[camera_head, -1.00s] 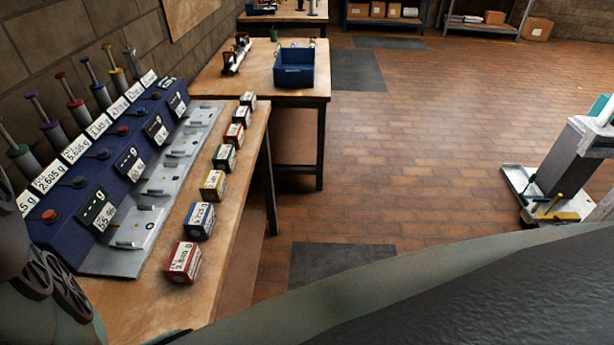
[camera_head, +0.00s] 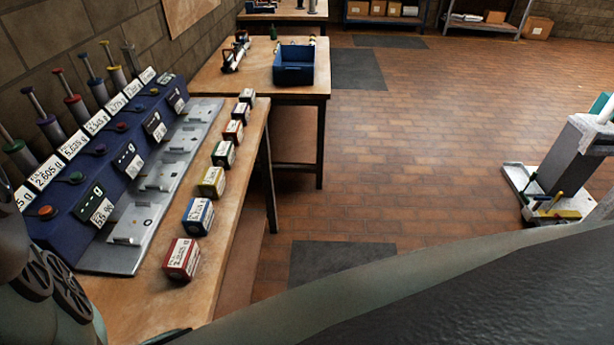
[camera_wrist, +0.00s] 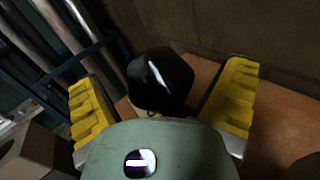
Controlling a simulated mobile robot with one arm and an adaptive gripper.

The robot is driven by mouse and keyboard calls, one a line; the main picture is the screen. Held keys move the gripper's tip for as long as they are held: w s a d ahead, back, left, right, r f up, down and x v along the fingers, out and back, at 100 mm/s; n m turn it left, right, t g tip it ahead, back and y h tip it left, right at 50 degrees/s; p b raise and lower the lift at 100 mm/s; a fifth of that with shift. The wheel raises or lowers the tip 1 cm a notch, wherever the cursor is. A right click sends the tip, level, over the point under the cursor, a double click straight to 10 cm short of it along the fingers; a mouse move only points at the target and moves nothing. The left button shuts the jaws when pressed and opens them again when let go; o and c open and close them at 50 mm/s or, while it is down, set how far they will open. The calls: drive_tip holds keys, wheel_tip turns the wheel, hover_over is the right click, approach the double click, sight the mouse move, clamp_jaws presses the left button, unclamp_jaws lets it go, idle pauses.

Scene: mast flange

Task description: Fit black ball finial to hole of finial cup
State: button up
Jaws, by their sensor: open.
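The black ball finial (camera_wrist: 160,80) shows in the wrist view as a glossy dark ball, between the two yellow ribbed fingers of my gripper (camera_wrist: 163,88). The fingers are spread wide, with a visible gap on each side of the ball. A small pale bit shows just under the ball; its lower part is hidden behind my gripper's green body. I cannot make out the finial cup or its hole in either view. The head view does not show my gripper's fingers.
A bench (camera_head: 238,190) carries a blue sloped console (camera_head: 62,225), metal plates and a row of small labelled boxes (camera_head: 181,258). Behind it, a table (camera_head: 222,82) holds a blue bin (camera_head: 294,66). A cart (camera_head: 575,150) stands at right. The brick floor between is mostly open.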

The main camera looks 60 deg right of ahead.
drive_tip(key=shift+r, duration=5)
